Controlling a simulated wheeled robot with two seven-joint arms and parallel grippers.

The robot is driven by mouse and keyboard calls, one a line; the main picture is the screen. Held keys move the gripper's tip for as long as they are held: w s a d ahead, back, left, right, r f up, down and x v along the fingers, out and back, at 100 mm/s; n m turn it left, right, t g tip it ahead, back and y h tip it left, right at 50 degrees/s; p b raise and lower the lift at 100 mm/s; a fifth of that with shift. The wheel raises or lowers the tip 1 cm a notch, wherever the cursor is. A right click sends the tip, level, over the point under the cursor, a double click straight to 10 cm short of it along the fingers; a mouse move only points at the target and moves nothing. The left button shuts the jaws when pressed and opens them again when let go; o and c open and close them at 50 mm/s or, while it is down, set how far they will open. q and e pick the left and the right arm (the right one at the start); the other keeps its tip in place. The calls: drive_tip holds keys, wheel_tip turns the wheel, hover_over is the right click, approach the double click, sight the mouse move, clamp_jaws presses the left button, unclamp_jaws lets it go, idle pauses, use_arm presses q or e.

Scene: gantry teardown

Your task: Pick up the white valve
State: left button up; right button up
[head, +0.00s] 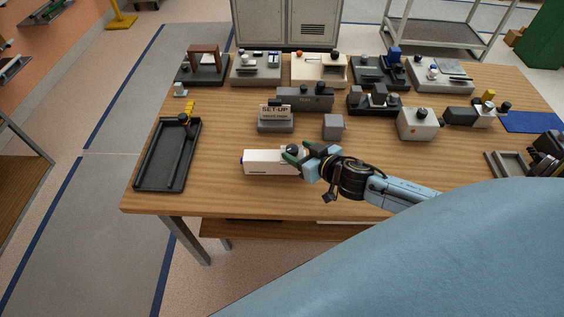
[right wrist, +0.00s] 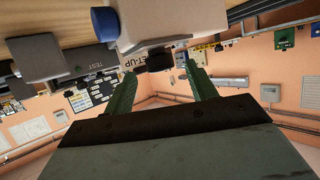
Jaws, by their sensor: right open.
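The white valve, a long white block (head: 264,162) with a blue cap at its left end and a dark knob on top near its right end, lies near the front of the wooden table. My right gripper (head: 296,155) is at its right end, its green fingers open around or close to the dark knob. In the right wrist view the white body (right wrist: 152,18) and blue cap (right wrist: 105,23) show at the top, and the dark knob (right wrist: 160,61) shows between the open fingertips (right wrist: 160,76). Contact cannot be told. My left gripper is not in view.
A black tray (head: 151,182) lies at the table's left. Behind the valve stand a SET-UP sign (head: 275,117) and a grey cube (head: 333,127). Several fixtures line the back. A cream block with knobs (head: 417,124) stands to the right. The table's front-left strip is clear.

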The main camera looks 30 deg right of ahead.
sight(293, 149)
drive_tip(key=shift+x, duration=1.75)
drive_tip(key=shift+f, duration=0.1)
drive_tip(key=shift+c, duration=0.4)
clamp_jaws()
